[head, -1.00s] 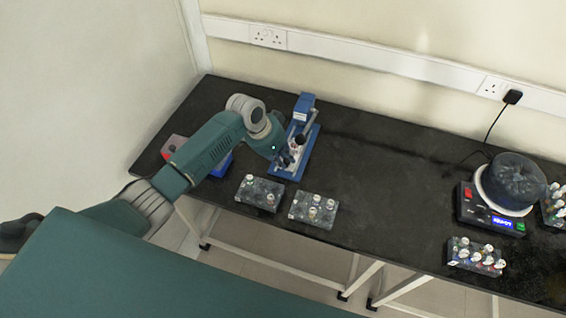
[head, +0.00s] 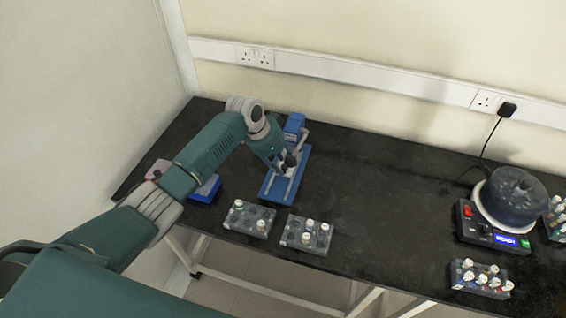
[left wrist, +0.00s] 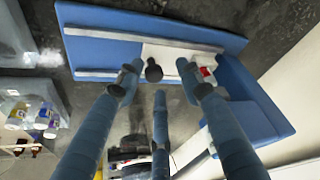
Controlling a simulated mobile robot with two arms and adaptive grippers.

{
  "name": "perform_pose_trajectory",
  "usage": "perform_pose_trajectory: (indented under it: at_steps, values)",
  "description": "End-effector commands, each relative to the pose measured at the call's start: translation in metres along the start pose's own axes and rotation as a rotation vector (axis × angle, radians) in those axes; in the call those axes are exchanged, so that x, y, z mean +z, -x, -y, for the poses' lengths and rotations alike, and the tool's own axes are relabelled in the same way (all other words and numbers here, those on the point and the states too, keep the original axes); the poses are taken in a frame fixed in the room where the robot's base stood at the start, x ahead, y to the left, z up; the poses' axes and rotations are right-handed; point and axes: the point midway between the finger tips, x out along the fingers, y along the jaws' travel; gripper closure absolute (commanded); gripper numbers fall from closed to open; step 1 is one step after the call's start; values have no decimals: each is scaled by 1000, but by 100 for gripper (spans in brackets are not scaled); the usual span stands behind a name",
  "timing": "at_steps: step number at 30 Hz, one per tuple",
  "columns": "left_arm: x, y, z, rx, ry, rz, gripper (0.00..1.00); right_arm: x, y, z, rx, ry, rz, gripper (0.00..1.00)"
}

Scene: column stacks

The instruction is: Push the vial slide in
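The blue vial device (head: 279,189) stands on the bench, with pale rails and an upright at its back. In the left wrist view its blue base (left wrist: 105,47) shows pale rails and a white slide plate (left wrist: 175,55). A dark round knob (left wrist: 153,71) stands before the plate. A clear vial with a red mark (left wrist: 206,73) is beside the right finger. My left gripper (head: 287,161) is over the device; in the left wrist view (left wrist: 159,80) its fingers are apart, around the knob and holding nothing visible. Contact with the slide is unclear. My right gripper is out of view.
Two clear vial racks (head: 249,219) (head: 307,234) stand in front of the device. A blue box (head: 205,189) lies to its left, partly behind my arm. A centrifuge-like machine (head: 495,225) and another rack (head: 481,278) are at right. The bench middle is clear.

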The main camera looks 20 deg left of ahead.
Motion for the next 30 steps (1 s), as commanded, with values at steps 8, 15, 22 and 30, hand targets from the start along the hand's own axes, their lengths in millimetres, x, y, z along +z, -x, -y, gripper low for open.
perform_pose_trajectory:
  at_steps: [8,15,22,30]
  values:
    - [0,17,0,0,-1,0,63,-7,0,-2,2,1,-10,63]
    - [0,68,1,-2,-2,0,63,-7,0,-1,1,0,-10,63]
    - [-1,106,1,0,-1,1,63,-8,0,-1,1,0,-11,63]
    - [-1,119,1,1,0,1,63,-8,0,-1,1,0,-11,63]
